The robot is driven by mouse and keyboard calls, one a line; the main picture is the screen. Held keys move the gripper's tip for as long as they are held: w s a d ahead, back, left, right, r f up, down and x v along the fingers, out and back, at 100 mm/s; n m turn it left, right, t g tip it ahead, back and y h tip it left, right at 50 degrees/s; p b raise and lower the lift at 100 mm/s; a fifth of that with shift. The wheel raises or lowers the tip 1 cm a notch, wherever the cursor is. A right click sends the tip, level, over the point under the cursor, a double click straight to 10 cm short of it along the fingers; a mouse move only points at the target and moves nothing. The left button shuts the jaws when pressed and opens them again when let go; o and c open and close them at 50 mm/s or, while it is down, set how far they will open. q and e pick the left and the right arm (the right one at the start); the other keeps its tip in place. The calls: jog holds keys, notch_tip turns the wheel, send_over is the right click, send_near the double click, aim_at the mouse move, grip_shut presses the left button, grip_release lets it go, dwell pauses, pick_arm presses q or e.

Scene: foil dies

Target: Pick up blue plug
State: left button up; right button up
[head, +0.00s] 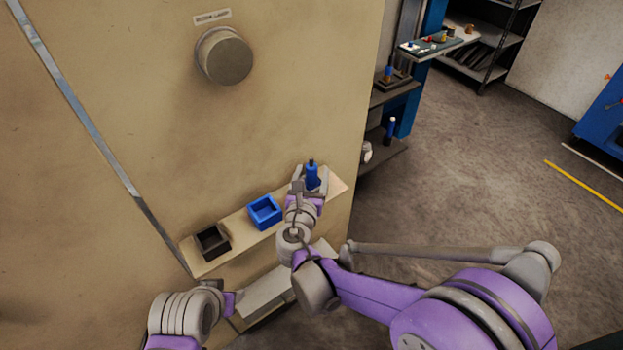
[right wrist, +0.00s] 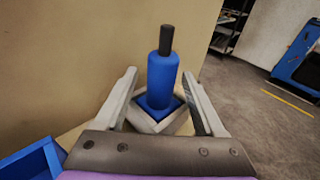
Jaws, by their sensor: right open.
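The blue plug (head: 312,177) is a blue cylinder with a thin dark stem on top. It stands upright at the right end of a narrow shelf. In the right wrist view the plug (right wrist: 162,78) stands in a square pale holder with a blue inside (right wrist: 178,126). My right gripper (head: 311,175) is open at the plug, and in the right wrist view its two fingers (right wrist: 163,95) reach along either side with gaps. The plug's lower end is hidden inside the holder. My left arm shows at the bottom of the head view, but no left fingers can be made out.
The shelf (head: 232,246) on the beige wall also carries a blue square box (head: 264,212) and a black square box (head: 212,242). A round knob (head: 224,56) sticks out from the wall above. Shelving with small items (head: 392,80) stands behind at the right. Open floor lies right.

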jog(key=shift+s, duration=0.15)
jog(key=shift+c, duration=1)
grip_shut()
